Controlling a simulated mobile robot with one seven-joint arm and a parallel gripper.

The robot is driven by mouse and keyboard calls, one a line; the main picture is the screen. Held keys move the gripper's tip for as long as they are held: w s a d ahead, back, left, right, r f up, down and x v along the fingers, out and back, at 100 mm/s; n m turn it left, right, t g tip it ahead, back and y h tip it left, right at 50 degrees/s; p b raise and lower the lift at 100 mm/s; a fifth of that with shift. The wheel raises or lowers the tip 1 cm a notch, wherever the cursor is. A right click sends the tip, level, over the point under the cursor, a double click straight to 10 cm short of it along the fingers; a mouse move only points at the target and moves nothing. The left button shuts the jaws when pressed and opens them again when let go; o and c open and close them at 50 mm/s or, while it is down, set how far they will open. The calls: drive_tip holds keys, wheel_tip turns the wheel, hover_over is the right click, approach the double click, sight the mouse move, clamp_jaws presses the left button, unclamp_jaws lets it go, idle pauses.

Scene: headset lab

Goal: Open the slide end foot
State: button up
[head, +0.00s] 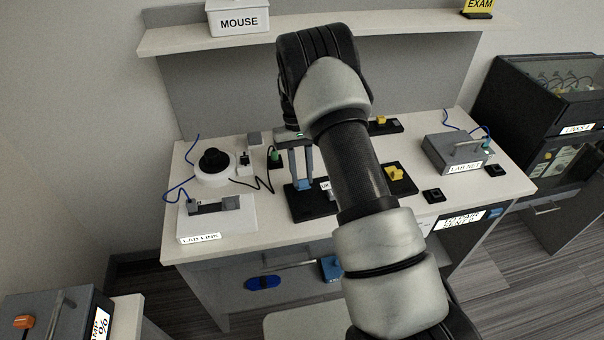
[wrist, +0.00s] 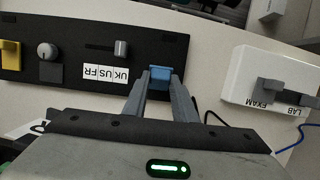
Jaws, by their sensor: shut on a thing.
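My gripper (head: 302,184) reaches down to the left part of a black panel (head: 310,208) on the desk. Its fingers are shut on a small blue block (head: 303,185). In the wrist view the blue block (wrist: 160,73) sits at one end of the black panel (wrist: 105,36), between the two fingertips (wrist: 161,80). A grey slider (wrist: 121,48) in a slot is beside it, above a white "UK US FR" label (wrist: 105,73). No part is labelled as a slide end foot. My arm hides part of the panel in the head view.
A white box (head: 245,226) labelled "LAB LINK" with a grey lever stands left of the panel. A round white base (head: 213,173) with a black knob is behind it. A grey "LAB NET" box (head: 456,153) stands at right. A shelf (head: 410,43) runs above the back.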

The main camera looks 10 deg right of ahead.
drive_tip(key=o, duration=1.1)
drive_tip(key=shift+c, duration=0.2)
drive_tip(key=shift+r, duration=0.1)
drive_tip(key=v, duration=1.7)
drive_tip(key=shift+r, duration=0.15)
